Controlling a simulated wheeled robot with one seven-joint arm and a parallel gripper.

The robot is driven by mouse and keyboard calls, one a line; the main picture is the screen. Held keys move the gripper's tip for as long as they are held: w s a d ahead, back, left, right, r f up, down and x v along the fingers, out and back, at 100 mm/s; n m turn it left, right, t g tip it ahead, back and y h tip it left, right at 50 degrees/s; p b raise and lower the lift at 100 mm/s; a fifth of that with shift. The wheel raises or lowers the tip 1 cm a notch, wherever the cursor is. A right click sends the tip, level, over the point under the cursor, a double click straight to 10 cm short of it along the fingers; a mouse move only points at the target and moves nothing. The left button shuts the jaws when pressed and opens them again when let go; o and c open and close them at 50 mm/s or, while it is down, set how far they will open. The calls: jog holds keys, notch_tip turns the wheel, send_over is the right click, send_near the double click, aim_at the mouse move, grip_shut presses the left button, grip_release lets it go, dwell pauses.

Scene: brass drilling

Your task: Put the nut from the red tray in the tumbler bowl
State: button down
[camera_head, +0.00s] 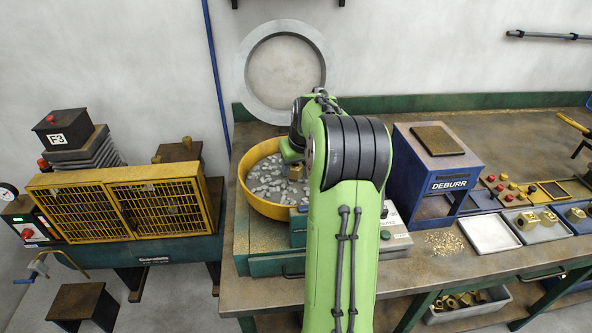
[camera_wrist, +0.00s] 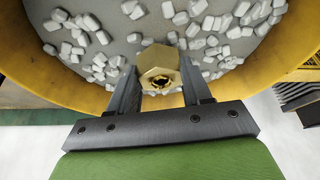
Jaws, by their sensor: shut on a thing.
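The brass hex nut (camera_wrist: 158,62) is held between the two dark fingers of my gripper (camera_wrist: 159,78) in the wrist view. My gripper is shut on it. In the head view the nut (camera_head: 296,172) is a small gold shape under my gripper. The tumbler bowl (camera_head: 247,201) is a round yellow bowl with pale grey stones in it. My gripper holds the nut over the bowl; whether the nut touches the stones is hard to tell. The bowl's yellow wall (camera_wrist: 285,62) also shows in the wrist view. I cannot make out a red tray.
My arm hides part of the bench right of the bowl. The blue DEBURR machine (camera_head: 437,177) stands there, with an empty white tray (camera_head: 491,236) and a tray of brass nuts (camera_head: 537,226) further right. A yellow-mesh guard (camera_head: 150,207) stands at left.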

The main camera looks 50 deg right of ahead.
jog(key=shift+f, duration=0.5)
jog(key=shift+a+r, duration=0.15)
jog(key=shift+a, duration=0.05)
jog(key=shift+c, duration=2.1)
grip_release()
